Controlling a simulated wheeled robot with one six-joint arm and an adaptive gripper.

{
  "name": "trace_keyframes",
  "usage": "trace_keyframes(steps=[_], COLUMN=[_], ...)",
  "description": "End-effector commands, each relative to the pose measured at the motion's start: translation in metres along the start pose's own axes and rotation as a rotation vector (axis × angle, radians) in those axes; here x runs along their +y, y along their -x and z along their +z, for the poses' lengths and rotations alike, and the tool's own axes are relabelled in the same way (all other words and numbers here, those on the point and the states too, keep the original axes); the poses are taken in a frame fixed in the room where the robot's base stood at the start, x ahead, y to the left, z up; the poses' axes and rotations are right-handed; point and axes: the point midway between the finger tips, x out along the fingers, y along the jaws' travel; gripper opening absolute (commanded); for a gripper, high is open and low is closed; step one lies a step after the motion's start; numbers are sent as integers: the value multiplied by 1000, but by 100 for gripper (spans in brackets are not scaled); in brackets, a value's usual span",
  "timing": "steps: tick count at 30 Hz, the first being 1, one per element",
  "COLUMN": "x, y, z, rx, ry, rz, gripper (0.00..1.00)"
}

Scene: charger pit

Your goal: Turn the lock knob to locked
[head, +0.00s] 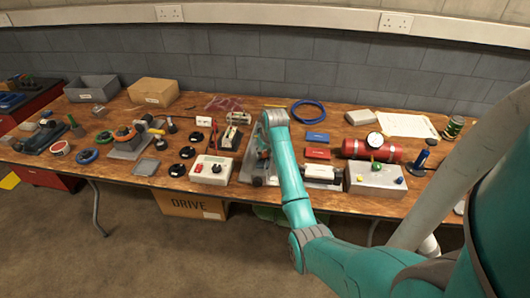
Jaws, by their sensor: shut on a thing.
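My teal arm reaches over the table to a grey metal unit (245,172) near the table's middle. My gripper (262,153) is low over this unit, mostly hidden behind my wrist and forearm. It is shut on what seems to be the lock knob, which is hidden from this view. I cannot tell the knob's turn or its locked mark.
A white box (224,163) with a red part and a black knob stands close on the left. On the right are red and blue boxes, a white-topped device (322,172), a red cylinder (365,150) and a grey box (375,184). The wooden table (340,203) is crowded.

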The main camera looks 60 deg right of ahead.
Motion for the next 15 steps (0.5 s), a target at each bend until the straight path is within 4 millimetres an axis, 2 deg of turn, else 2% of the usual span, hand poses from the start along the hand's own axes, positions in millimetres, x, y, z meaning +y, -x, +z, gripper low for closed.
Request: trace_keyframes(steps=[15], x=[-5], y=[-1], z=[-1], rx=[-1], ry=[-449], rz=[188], gripper=[0])
